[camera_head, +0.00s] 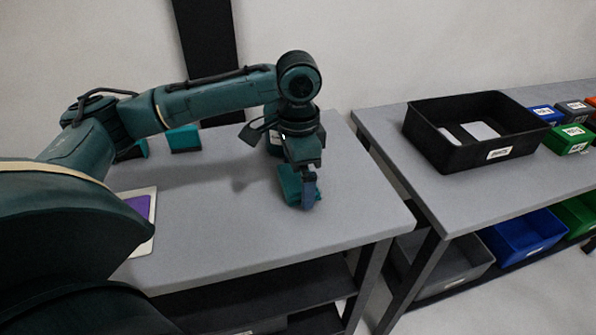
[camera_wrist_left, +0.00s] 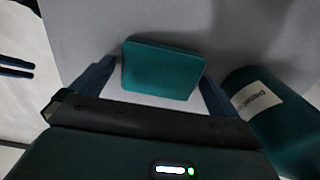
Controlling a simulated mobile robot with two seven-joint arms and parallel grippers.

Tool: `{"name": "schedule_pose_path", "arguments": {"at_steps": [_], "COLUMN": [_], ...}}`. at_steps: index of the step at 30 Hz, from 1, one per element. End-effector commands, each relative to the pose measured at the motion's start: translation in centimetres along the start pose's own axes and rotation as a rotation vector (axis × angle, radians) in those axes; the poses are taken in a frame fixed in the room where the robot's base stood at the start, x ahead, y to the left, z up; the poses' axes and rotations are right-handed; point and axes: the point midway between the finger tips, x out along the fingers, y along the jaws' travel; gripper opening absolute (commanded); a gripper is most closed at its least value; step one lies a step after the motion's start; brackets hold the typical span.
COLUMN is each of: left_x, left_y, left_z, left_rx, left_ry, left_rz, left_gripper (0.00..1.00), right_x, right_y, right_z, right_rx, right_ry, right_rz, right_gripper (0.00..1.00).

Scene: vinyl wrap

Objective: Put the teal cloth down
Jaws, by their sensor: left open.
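The teal cloth (camera_head: 288,181) is a small folded block at the right end of the near grey table. In the left wrist view the cloth (camera_wrist_left: 162,70) lies flat on the grey top, between the two blue fingers of my left gripper (camera_wrist_left: 155,85). The fingers are apart, with a gap on each side of the cloth. In the head view my left gripper (camera_head: 305,195) points down and partly hides the cloth. Two dark blue prongs, probably my right gripper (camera_wrist_left: 16,67), show at the left edge of the left wrist view; their opening is unclear.
A labelled teal cylinder (camera_wrist_left: 268,108) stands close beside the gripper. A teal block (camera_head: 185,138) and a purple piece (camera_head: 139,205) on a white board lie further left. A black bin (camera_head: 455,150) stands on the right table, across a gap. The table middle is clear.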

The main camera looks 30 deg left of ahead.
Motion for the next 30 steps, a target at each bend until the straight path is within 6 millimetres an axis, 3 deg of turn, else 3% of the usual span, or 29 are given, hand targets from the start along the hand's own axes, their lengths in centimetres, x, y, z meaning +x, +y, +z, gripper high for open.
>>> {"name": "schedule_pose_path", "arguments": {"at_steps": [5,19,24,30], "left_x": [-1.5,-10.8,-12.1,-12.3], "left_y": [0.0,0.0,0.0,0.0], "left_z": [-0.1,-0.1,-0.1,0.0], "left_rx": [0.000,0.000,-0.001,-0.001], "left_ry": [0.003,0.003,0.001,0.000], "left_rz": [-0.002,-0.001,0.000,0.000], "left_gripper": [1.00,1.00,1.00,1.00], "right_x": [0.0,-0.6,-0.6,-0.5], "right_y": [0.0,-0.1,-0.1,-0.1], "right_z": [0.0,-0.6,-0.4,-0.3], "right_rx": [0.002,-0.024,-0.030,-0.034], "right_ry": [-0.002,-0.014,-0.022,-0.024], "right_rz": [-0.002,0.004,0.005,0.005], "right_gripper": [0.36,0.36,0.36,0.36]}}
